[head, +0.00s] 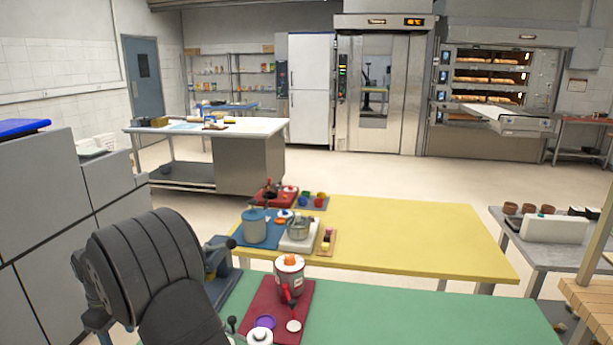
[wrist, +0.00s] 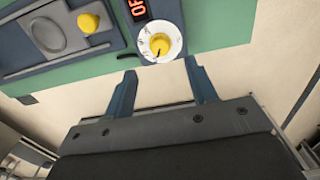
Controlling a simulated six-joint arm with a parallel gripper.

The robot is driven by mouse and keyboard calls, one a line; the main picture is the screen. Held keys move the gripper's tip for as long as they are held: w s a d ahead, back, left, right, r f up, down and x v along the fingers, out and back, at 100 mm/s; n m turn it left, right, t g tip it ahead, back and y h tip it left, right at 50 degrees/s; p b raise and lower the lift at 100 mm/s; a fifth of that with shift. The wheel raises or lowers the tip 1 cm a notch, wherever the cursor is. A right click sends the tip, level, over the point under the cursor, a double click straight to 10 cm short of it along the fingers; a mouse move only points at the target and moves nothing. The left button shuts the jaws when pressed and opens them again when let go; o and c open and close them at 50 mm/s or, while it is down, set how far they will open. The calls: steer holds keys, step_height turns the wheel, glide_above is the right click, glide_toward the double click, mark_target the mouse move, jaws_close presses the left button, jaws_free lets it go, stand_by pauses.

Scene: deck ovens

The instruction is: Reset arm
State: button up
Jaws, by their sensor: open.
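My gripper (wrist: 160,68) shows in the wrist view with its two blue-grey fingers spread apart and nothing between them. Just beyond the fingertips is a blue panel with a white dial that has a yellow knob (wrist: 159,45). A red lit display (wrist: 138,9) sits beside the dial, and a second yellow knob (wrist: 88,22) is further left. I cannot tell whether the fingers touch the panel; a gap seems to show. In the head view my dark ribbed arm is at the lower left, and its gripper cannot be made out clearly.
A green table (head: 400,308) holds a red mat (head: 306,306) with a red-and-white pot (head: 289,275). A yellow table (head: 420,230) behind holds a blue canister (head: 254,226), a white scale (head: 299,240) and small coloured items. Its right part is clear. Ovens stand at the back.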

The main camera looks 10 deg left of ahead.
step_height(320, 180, up, 11)
step_height(320, 180, down, 18)
steer(key=shift+r, duration=0.25)
steer(key=shift+f, duration=0.4)
steer(key=m, duration=0.4)
steer(key=shift+r, duration=0.1)
steer(key=m, duration=0.9)
steer(key=shift+m, duration=0.4)
steer(key=m, duration=0.4)
